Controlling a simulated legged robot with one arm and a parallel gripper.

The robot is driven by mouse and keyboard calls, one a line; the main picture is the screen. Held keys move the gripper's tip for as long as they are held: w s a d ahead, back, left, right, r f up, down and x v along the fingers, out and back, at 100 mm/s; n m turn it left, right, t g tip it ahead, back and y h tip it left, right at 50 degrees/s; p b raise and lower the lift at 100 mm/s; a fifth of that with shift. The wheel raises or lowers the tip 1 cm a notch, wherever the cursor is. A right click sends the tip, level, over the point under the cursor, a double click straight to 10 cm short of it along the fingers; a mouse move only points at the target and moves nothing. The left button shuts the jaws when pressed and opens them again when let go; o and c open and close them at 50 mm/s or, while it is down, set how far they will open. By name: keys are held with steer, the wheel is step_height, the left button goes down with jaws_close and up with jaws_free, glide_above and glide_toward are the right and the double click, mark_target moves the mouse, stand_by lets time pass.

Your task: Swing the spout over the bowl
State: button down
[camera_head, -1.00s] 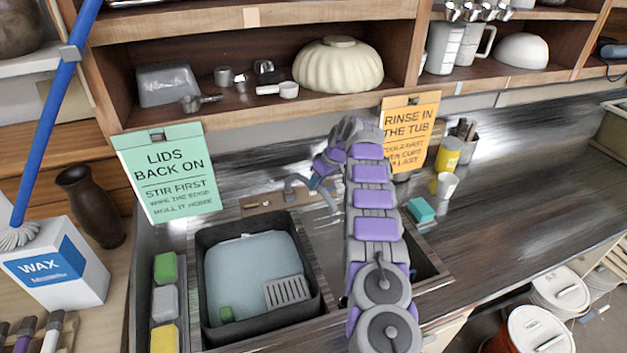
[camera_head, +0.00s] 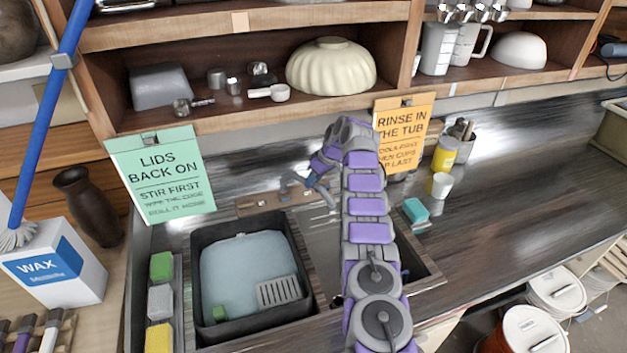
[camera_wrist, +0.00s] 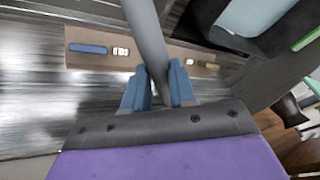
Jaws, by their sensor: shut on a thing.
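The grey spout (camera_head: 325,194) rises behind the double sink and slants down to the right, near the back edge of the right bowl (camera_head: 322,245). My gripper (camera_head: 312,180) has its blue fingers shut on the spout. In the wrist view the spout (camera_wrist: 146,35) runs as a grey tube between the fingertips of my gripper (camera_wrist: 159,88). My arm hides much of the right bowl. The left bowl holds a dark tub (camera_head: 201,302) of pale water. I cannot tell exactly where the spout's outlet sits over the bowl.
A rack of sponges (camera_head: 160,300) lies left of the tub. A turquoise sponge (camera_head: 416,210), a white cup (camera_head: 441,185) and a yellow can (camera_head: 445,153) stand right of my arm. An orange sign (camera_head: 404,125) and a green sign (camera_head: 160,175) hang behind.

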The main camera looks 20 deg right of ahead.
steer(key=shift+w+r, duration=0.1)
steer(key=c, duration=0.9)
jaws_free()
steer(key=shift+b, duration=0.35)
